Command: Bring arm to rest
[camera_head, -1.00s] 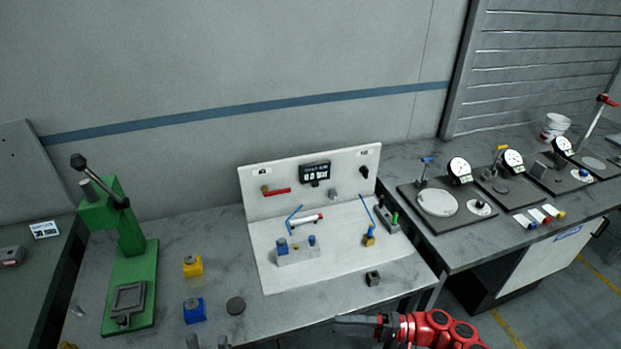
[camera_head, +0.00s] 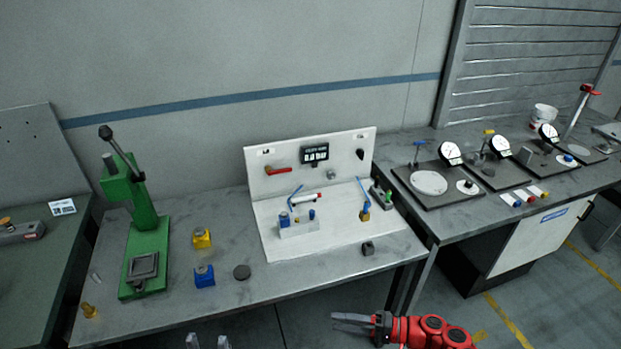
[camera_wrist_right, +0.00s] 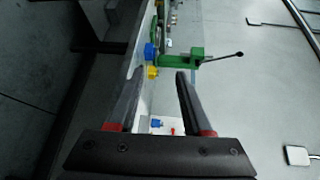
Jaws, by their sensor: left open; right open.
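My right arm (camera_head: 432,332) is red and black and comes in at the bottom of the head view. Its gripper (camera_head: 352,322) points left, off the front edge of the bench, over the floor. In the right wrist view the two dark fingers of this gripper (camera_wrist_right: 159,72) stand apart with nothing between them. Of my left gripper (camera_head: 208,341) only two grey fingertips show at the bottom edge of the head view, apart and empty, in front of the bench. The rest of my left arm is out of view.
The grey bench (camera_head: 330,278) carries a green press (camera_head: 150,250), yellow block (camera_head: 202,238), blue block (camera_head: 204,275), dark disc (camera_head: 242,272) and white fixture panel (camera_head: 300,245). A second bench (camera_head: 460,222) with dial gauges stands right. Open floor (camera_head: 300,325) lies in front.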

